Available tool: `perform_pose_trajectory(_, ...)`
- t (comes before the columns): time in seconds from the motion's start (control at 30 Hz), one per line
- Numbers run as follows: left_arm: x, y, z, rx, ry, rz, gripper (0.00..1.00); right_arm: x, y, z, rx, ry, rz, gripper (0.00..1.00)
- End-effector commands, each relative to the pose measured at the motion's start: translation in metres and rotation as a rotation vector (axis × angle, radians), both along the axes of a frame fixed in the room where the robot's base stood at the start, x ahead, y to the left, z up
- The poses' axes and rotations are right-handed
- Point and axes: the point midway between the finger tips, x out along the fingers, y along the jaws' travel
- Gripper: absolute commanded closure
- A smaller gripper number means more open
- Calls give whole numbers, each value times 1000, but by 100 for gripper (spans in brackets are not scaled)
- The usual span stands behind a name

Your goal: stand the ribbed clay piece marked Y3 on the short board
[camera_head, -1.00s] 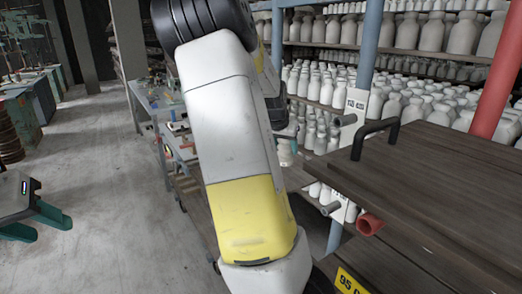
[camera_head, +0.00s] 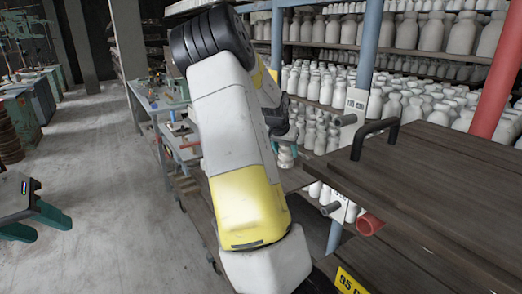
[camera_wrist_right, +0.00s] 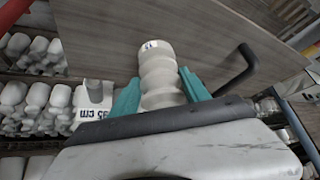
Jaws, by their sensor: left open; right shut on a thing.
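A pale ribbed clay piece (camera_wrist_right: 160,68) with a small dark-lettered tag is between the teal fingers of my right gripper (camera_wrist_right: 159,78) in the right wrist view; the tag is too small to read. The gripper is shut on it. In the head view the piece (camera_head: 286,157) shows small, below the right gripper (camera_head: 281,132), partly behind my forearm. My left gripper (camera_head: 50,231) is open and empty at the far left, over the floor. Dark wooden boards (camera_head: 450,185) lie at the right; I cannot tell which is the short one.
Blue post (camera_head: 368,60) and red post (camera_head: 498,75) rise beside shelves crowded with white bottles (camera_head: 463,33). Pipe ends, including a red one (camera_head: 369,224), stick out by the board's edge. Floor (camera_head: 110,200) at left is open.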

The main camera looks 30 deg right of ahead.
Motion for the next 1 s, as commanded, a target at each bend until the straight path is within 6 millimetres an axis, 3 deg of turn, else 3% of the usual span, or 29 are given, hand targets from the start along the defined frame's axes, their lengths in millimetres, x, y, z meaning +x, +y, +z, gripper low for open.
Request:
perform_pose_trajectory(0.07,0,0,0,0,0,0,57,0,-1,0,-1,-2,1,100)
perform_pose_trajectory(0.1,0,0,0,0,0,0,57,0,0,-1,0,0,0,42)
perform_pose_trajectory(0.2,0,0,0,0,0,0,57,0,0,-1,0,0,0,24)
perform_pose_trajectory(0.63,0,0,0,0,0,0,57,-1,3,6,-1,-2,3,24)
perform_pose_trajectory(1.0,0,0,0,0,0,0,57,-22,34,63,0,-3,5,24)
